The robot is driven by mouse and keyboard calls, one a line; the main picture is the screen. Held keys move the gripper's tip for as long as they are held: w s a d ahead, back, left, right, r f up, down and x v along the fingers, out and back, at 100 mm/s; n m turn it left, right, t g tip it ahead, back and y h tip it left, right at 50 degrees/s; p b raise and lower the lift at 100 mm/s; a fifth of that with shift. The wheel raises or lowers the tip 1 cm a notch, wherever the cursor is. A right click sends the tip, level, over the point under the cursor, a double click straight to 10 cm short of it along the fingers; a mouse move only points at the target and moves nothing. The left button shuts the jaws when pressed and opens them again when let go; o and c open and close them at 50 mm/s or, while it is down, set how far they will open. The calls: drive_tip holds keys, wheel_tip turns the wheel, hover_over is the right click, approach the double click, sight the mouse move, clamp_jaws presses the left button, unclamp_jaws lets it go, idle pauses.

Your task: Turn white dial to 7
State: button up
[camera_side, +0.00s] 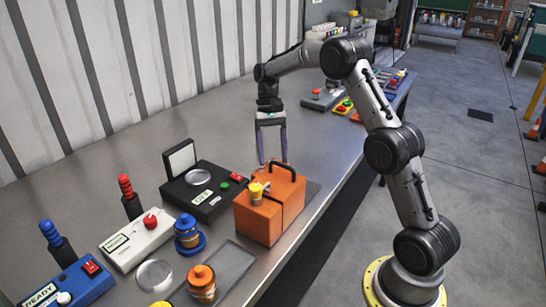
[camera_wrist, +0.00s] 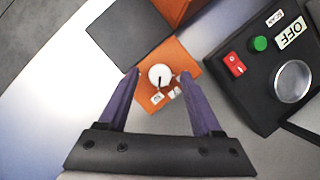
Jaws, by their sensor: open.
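The white dial (camera_wrist: 160,74) sits on an orange panel (camera_wrist: 184,56) in the wrist view, with a dark pointer mark toward the lower side of the picture. Small white labels lie below it, too small to read. The orange box (camera_side: 262,222) stands on the bench in the side view; the dial does not show there. My gripper (camera_side: 273,165) points down above and behind the box. In the wrist view my gripper (camera_wrist: 159,74) is open, its two purple fingers apart, their tips appearing on either side of the dial. I cannot tell whether they touch it.
A black device (camera_side: 205,192) with a red switch, green button and OFF display stands left of the box; it is at right in the wrist view (camera_wrist: 262,90). A white device (camera_side: 138,240), a blue device (camera_side: 68,285) and stacked coloured parts (camera_side: 189,235) crowd the front left.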

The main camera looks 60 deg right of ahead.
drive_tip(key=shift+s+a+f, duration=0.1)
drive_tip(key=shift+f, duration=0.25)
drive_tip(key=shift+c, duration=0.2)
clamp_jaws()
drive_tip(key=n, duration=0.2)
drive_tip(key=n+h, duration=0.1)
drive_tip(key=n, duration=0.1)
drive_tip(key=shift+a+g+h, duration=0.1)
drive_tip(key=shift+g+h, duration=0.2)
drive_tip(key=shift+g, duration=0.1)
drive_tip(key=n+h, duration=0.1)
drive_tip(key=n, duration=0.3)
drive_tip(key=shift+a+n, duration=0.1)
drive_tip(key=shift+n, duration=0.2)
drive_tip(key=shift+h, duration=0.3)
